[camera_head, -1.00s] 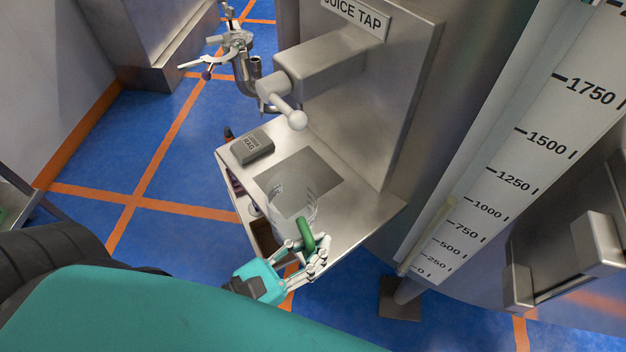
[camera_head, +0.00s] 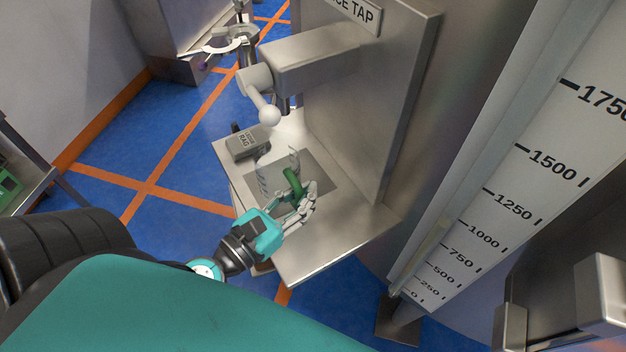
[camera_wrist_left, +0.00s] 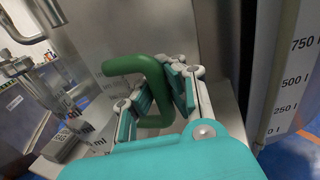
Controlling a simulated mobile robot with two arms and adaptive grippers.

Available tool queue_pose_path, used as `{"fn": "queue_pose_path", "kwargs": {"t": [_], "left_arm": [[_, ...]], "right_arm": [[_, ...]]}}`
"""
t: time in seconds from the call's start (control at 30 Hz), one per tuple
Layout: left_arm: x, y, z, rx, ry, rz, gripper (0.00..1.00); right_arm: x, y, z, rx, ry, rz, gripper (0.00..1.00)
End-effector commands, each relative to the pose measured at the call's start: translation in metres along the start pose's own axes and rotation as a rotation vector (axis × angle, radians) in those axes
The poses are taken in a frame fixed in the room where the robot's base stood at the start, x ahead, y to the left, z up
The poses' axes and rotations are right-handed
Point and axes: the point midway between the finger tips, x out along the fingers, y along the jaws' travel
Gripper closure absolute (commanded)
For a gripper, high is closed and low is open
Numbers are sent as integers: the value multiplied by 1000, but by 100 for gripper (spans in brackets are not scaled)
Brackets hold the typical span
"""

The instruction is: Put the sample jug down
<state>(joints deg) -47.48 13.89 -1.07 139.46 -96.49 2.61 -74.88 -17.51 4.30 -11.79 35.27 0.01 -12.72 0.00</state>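The sample jug (camera_head: 276,176) is clear with a green handle and faint markings. It is at the dark square plate on the steel shelf under the juice tap (camera_head: 262,95). My left gripper (camera_head: 296,194) is shut on the green handle, on the near right side of the jug. In the left wrist view the handle (camera_wrist_left: 128,66) passes between the finger pads. I cannot tell whether the jug's base touches the plate. My right gripper is not in view.
A grey block labelled as a rag (camera_head: 247,141) lies at the shelf's back left. The shelf (camera_head: 325,240) is bare at its near right. A tall panel stands right of the shelf, and a large scale column (camera_head: 500,190) is further right.

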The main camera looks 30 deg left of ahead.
Motion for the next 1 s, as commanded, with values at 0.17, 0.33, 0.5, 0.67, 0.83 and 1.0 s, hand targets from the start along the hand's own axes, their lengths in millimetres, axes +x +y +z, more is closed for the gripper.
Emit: {"fn": "queue_pose_path", "kwargs": {"t": [0.17, 0.33, 0.5, 0.67, 0.83, 1.0], "left_arm": [[34, 17, 2, 3, -2, 0, 100], [47, 23, -4, 0, 1, -1, 100], [48, 24, -23, 1, 2, -2, 100], [48, 23, -44, 2, 2, -3, 100], [48, 24, -41, 0, 2, -1, 100], [47, 24, -43, 0, 2, -1, 100]], "right_arm": [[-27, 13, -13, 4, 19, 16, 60], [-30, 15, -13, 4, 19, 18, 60], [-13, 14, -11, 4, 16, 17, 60], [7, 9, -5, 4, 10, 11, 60], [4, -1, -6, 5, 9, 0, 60], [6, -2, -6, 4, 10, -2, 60]]}}
